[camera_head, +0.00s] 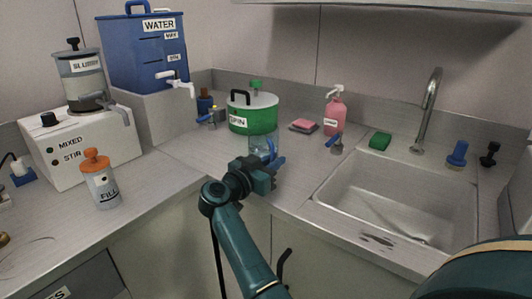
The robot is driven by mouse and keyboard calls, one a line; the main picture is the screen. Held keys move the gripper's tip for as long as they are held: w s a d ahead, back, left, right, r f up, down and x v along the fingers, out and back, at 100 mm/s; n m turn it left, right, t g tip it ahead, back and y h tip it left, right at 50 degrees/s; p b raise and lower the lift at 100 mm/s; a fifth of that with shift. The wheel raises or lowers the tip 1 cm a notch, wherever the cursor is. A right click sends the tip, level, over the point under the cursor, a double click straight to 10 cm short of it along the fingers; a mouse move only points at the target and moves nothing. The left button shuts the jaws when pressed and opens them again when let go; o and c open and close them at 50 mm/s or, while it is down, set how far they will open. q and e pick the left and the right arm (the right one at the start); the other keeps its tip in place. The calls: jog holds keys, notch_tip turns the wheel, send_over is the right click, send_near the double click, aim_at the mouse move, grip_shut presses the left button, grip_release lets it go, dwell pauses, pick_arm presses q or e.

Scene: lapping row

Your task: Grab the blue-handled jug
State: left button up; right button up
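A clear jug (263,146) stands on the counter in front of the green spin drum, at the middle of the view. Its blue handle (277,159) shows at its lower right.
The green spin drum (252,118) stands just behind the jug. An orange-capped bottle (100,180) stands at left. The counter between is clear.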

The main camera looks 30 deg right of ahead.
grip_shut()
jog(key=shift+r, duration=0.15)
dwell(0.4)
